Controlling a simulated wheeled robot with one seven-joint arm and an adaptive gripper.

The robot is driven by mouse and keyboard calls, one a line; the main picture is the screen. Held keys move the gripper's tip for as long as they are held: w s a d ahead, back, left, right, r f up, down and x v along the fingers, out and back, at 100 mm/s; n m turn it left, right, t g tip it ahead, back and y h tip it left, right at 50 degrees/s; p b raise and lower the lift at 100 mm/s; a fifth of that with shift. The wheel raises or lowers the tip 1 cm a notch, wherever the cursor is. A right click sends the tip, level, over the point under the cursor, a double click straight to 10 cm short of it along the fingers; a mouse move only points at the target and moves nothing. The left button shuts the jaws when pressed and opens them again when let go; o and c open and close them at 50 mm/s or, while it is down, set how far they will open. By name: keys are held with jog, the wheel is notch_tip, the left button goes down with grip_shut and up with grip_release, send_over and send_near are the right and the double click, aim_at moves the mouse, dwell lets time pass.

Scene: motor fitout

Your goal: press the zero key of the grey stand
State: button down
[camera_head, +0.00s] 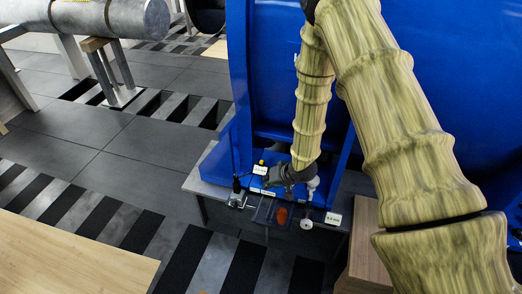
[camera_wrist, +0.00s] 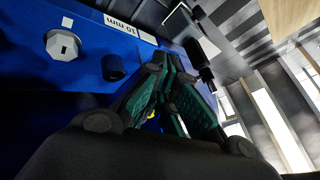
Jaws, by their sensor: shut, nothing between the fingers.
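My gripper (camera_head: 270,182) is over the small work table in the head view, at the foot of the large blue housing. In the wrist view the dark green-padded fingers (camera_wrist: 168,95) are together and hold nothing. A small yellow part (camera_head: 262,162) shows just beyond my gripper; a bit of yellow (camera_wrist: 152,124) also shows behind the fingers in the wrist view. I cannot make out the grey stand or its zero key for sure; my gripper and arm cover part of the table. A white label (camera_head: 333,218) with small print stands at the table's right.
The blue housing (camera_head: 270,60) rises close behind my arm. The table also bears a reddish-orange piece (camera_head: 282,215), a round white part (camera_head: 306,224) and a dark clamp-like part (camera_head: 237,199).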

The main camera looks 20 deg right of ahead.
notch_tip(320, 180, up, 15)
jog(key=t+y+p, duration=0.1)
jog(key=p, duration=0.4)
send_over(264, 162)
jog(key=shift+w+f, duration=0.2)
jog(key=shift+w, duration=0.1)
jog(key=shift+f+b, duration=0.15)
jog(key=shift+b, duration=0.2)
notch_tip(264, 162, down, 6)
jog(key=b, duration=0.5)
jog(key=shift+f+b, duration=0.65)
jog(key=shift+f, duration=0.65)
jog(key=shift+s+f, duration=0.1)
jog(key=shift+f, duration=0.7)
jog(key=shift+r+p, duration=0.15)
jog(key=shift+p, duration=0.2)
jog(key=shift+r+p, duration=0.7)
jog(key=shift+p, duration=0.05)
